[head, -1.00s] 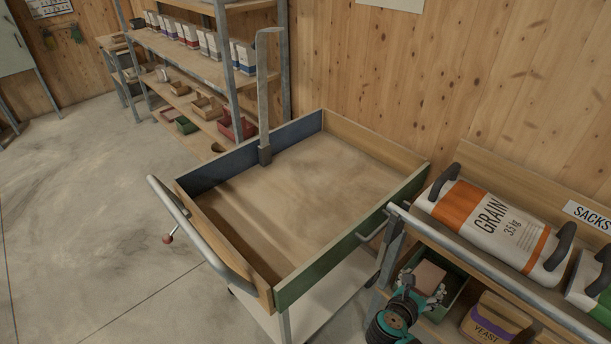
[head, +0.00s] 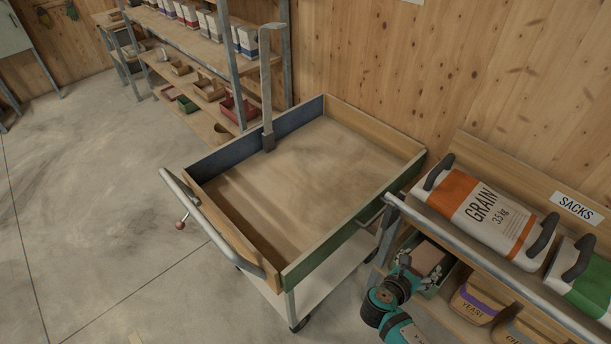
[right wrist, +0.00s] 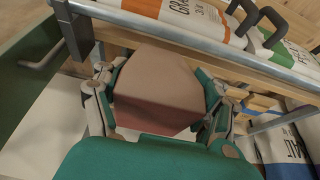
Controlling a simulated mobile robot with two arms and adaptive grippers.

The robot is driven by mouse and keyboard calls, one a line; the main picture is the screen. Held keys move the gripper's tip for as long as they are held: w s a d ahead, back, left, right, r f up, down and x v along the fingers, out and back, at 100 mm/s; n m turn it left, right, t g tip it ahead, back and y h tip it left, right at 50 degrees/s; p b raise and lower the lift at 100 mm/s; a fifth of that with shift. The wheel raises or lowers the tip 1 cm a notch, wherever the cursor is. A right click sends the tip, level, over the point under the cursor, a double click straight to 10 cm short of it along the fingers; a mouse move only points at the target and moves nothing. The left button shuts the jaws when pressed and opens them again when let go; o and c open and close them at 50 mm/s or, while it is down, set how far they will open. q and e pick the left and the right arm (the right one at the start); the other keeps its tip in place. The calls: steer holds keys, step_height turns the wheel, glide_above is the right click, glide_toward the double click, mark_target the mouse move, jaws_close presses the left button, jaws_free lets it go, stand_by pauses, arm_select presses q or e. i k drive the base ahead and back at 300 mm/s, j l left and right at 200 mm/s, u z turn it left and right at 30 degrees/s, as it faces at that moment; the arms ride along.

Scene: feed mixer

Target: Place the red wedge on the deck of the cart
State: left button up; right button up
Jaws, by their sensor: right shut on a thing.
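The red wedge (right wrist: 160,85) is a dull pinkish-red block between the two fingers of my right gripper (right wrist: 158,100), which is shut on it. In the head view the wedge (head: 427,258) shows beyond my teal right gripper (head: 418,274), low beside the sack rack and to the right of the cart. The cart's deck (head: 310,175) is a bare, worn wooden tray with low walls, blue at the back left and green at the front right. The wedge is outside the deck and looks lower than its rim. My left gripper is out of view.
The sack rack (head: 470,262) with its metal rail stands close to the wedge and holds a grain sack (head: 487,215). An upright metal post (head: 267,95) rises at the deck's back-left wall. Open floor lies left.

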mark_target(319, 172)
steer(key=i+j, duration=0.75)
steer(key=j, duration=0.15)
steer(key=i+j, duration=0.75)
steer(key=j, duration=0.15)
